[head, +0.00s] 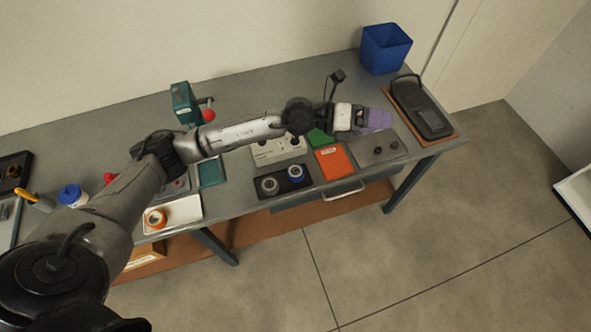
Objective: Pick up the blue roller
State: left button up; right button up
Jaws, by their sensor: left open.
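A small round blue roller (295,172) with a pale centre sits in the right half of a black tray (283,192) near the front edge of the bench. A similar grey roller (269,185) sits beside it on the left. My left gripper (364,118) is open above the right part of the bench, to the right of and farther back than the blue roller. It is apart from the roller and in front of a purple item (381,119). My right gripper does not show.
An orange-red panel (332,162) and a grey plate with dark knobs (366,153) lie right of the tray. A white block with sockets (277,150) is behind it. A blue bin (386,48) stands at the back right, near a dark device (422,111).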

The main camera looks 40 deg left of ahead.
pick_arm(q)
jog(key=s+a+f+m+g+y, duration=0.15)
jog(key=a+f+g+y, duration=0.45)
jog(key=f, duration=0.6)
jog(key=n+g+y, duration=0.3)
jog(key=g+y, duration=0.2)
jog(key=y, duration=0.3)
send_over(294, 172)
notch_tip(294, 172, down, 7)
jog(key=f, duration=0.8)
jog(key=s+d+f+p, duration=0.1)
jog(key=f, duration=0.4)
jog(key=shift+c, duration=0.2)
jog(key=c, duration=1)
jog(key=shift+r, duration=0.1)
